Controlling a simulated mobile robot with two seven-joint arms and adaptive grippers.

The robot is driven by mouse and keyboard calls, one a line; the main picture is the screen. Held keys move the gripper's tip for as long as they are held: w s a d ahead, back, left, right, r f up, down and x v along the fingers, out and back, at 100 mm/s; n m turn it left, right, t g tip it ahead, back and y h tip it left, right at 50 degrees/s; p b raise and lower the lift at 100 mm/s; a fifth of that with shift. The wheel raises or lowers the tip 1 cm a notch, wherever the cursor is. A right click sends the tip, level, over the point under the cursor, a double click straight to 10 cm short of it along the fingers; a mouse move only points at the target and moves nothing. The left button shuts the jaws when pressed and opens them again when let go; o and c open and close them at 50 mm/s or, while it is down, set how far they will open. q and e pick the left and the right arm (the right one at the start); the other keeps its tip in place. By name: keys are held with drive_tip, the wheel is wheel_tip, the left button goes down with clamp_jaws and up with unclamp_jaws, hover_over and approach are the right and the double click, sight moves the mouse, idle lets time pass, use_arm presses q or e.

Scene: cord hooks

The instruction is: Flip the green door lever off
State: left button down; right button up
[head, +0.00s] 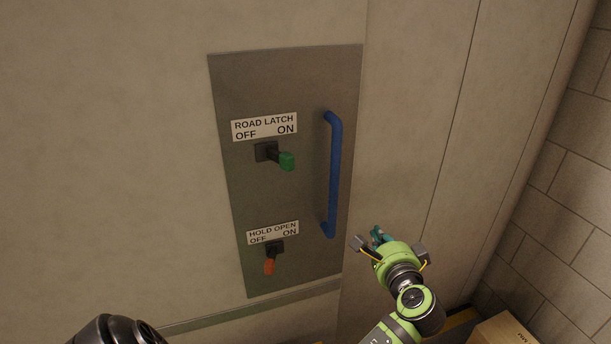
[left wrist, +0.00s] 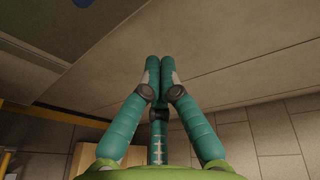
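The green lever (head: 287,161) sits on a black base under the ROAD LATCH label (head: 264,127) in the head view. It points right and slightly down, toward the ON side. My left gripper (head: 377,235) is right of and below it, well apart, near the lower end of the blue handle. In the left wrist view its teal fingers (left wrist: 159,63) come together at the tips with nothing seen between them. The green lever does not show in that view. My right gripper is in neither view.
A vertical blue handle (head: 334,175) stands between the green lever and my left gripper. A red-orange lever (head: 269,267) hangs down below the HOLD OPEN label (head: 273,233). A cardboard box (head: 503,331) is at the lower right.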

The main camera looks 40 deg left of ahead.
sight(279, 158)
use_arm(q)
drive_tip(key=s+a+r+n+g+y, duration=0.2)
drive_tip(key=s+r, duration=0.2)
drive_tip(key=r, duration=0.4)
drive_tip(key=s+a+r+n+g+y, duration=0.2)
drive_tip(key=s+r+n, duration=0.1)
drive_tip(key=r, duration=0.6)
drive_tip(key=shift+s+a+r+n+y+p, duration=0.15)
drive_tip(key=shift+s+n+y+p, duration=0.2)
drive_tip(key=shift+s, duration=0.5)
drive_tip(key=p+x, duration=0.1)
drive_tip(key=x, duration=0.2)
drive_tip(key=p+x, duration=0.1)
drive_tip(key=x, duration=0.3)
drive_tip(key=p+x, duration=0.2)
drive_tip(key=x, duration=0.1)
drive_tip(key=shift+a+r, duration=0.2)
drive_tip(key=shift+r, duration=0.05)
drive_tip(key=s, duration=0.2)
drive_tip(key=s+p, duration=0.1)
drive_tip(key=s, duration=0.1)
drive_tip(key=shift+d+f+p, duration=0.15)
drive_tip(key=shift+f+p, duration=0.1)
drive_tip(key=shift+p, duration=0.05)
